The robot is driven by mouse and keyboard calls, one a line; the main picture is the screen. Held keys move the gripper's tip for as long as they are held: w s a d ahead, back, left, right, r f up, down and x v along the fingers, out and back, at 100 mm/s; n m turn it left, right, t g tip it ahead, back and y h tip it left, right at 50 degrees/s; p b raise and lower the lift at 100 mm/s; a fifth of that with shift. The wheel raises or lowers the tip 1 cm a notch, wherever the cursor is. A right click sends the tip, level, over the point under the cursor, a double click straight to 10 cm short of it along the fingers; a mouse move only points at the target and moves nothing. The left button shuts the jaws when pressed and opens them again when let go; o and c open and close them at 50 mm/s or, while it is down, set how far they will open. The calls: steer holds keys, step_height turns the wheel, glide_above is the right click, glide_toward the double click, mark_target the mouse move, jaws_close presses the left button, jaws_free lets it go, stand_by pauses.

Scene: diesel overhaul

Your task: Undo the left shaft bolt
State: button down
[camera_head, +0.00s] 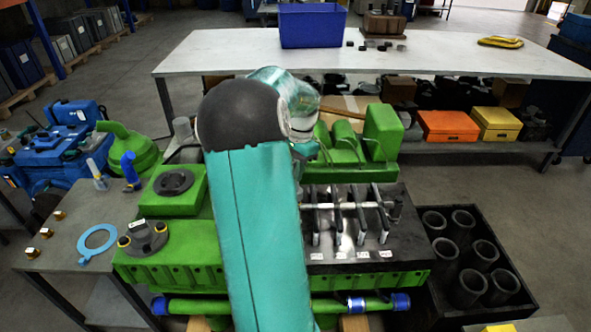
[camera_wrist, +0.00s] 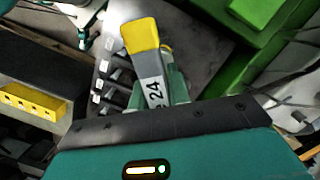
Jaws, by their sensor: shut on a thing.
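My gripper (camera_wrist: 158,92) is shut on a grey tool marked 24 with a yellow end (camera_wrist: 141,36), seen in the wrist view. The gripper and tool are hidden behind my arm in the head view. The rocker shaft (camera_head: 352,206) lies across the dark cylinder head (camera_head: 345,250), with several rockers on it. Its left end is covered by my arm, so I cannot make out the left shaft bolt. The rockers (camera_wrist: 117,78) also show in the wrist view, left of the tool. I cannot tell whether the tool touches a bolt.
The green engine block (camera_head: 175,272) stands around the head. A black crate of dark cylinders (camera_head: 425,290) is at the right. A side table (camera_head: 65,258) with a blue ring (camera_head: 97,243) is at the left. A white table (camera_head: 220,57) with a blue bin (camera_head: 312,25) stands behind.

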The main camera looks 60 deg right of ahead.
steer(key=m, duration=0.5)
steer(key=shift+m+t, duration=0.3)
steer(key=m+h, duration=0.1)
steer(key=m, duration=0.4)
steer(key=shift+w+d, duration=0.1)
steer(key=m, duration=0.4)
steer(key=shift+m+h, duration=0.3)
steer(key=shift+d+m+h, duration=0.1)
steer(key=shift+m+h, duration=0.2)
steer(key=shift+m, duration=2)
steer(key=shift+f, duration=0.75)
steer(key=n, duration=0.3)
